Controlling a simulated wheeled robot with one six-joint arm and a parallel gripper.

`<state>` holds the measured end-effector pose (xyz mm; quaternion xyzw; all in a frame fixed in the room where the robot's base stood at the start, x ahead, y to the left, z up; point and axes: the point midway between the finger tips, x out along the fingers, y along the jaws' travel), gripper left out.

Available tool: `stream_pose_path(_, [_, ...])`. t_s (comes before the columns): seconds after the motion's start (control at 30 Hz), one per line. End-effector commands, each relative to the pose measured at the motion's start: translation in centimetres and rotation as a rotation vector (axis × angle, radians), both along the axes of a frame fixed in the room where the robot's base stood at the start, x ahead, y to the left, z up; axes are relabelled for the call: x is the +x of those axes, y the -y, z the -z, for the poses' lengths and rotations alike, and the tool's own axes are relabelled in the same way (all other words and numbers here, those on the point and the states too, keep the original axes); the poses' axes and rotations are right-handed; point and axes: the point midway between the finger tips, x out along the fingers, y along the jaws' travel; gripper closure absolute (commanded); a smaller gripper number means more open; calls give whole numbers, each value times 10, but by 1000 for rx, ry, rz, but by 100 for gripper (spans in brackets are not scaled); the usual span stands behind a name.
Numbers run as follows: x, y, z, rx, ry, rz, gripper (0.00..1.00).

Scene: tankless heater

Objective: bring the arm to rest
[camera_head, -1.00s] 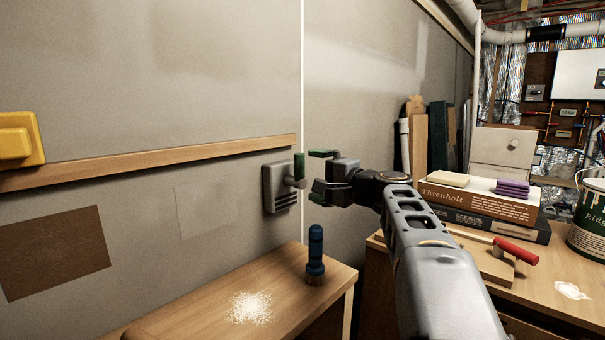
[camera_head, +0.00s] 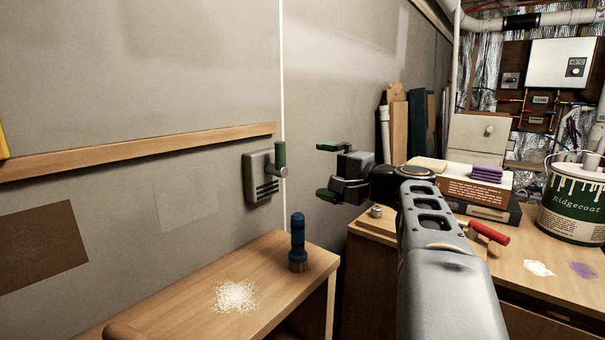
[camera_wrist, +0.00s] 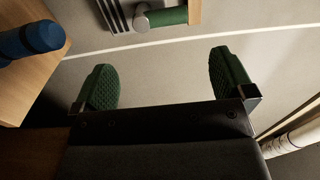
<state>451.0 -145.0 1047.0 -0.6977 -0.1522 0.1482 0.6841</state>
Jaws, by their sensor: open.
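My gripper (camera_head: 331,171) is open and empty, with two green-padded fingers spread apart. In the head view it is in front of the grey wall, to the right of a grey switch box (camera_head: 259,180) with a green-handled lever (camera_head: 280,160), and apart from it. In the wrist view both fingers of my gripper (camera_wrist: 165,82) show with nothing between them. My arm reaches up from the bottom right of the head view.
A blue flashlight (camera_head: 298,243) stands on a wooden bench (camera_head: 180,310) with white powder (camera_head: 235,296). On the right, a worktop holds stacked books (camera_head: 470,192), a red-handled tool (camera_head: 489,232) and a paint can (camera_head: 573,208). A white heater (camera_head: 562,63) hangs at the back.

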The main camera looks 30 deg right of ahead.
Motion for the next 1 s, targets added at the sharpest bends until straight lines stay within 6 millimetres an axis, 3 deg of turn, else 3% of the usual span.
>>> stream_pose_path(0.27, [1,-10,-3,-23,-35,-16,0])
stream_pose_path(0.47, [-4,-65,0,-199,-243,-112,0])
stream_pose_path(0.6, [-28,-110,12,-431,-426,-224,0])
stream_pose_path(0.7, [-53,-133,19,-622,-530,-311,0])
stream_pose_path(0.83, [-87,-148,24,-876,-615,-418,0])
stream_pose_path(1.0, [-122,-152,23,-1167,-659,-534,0])
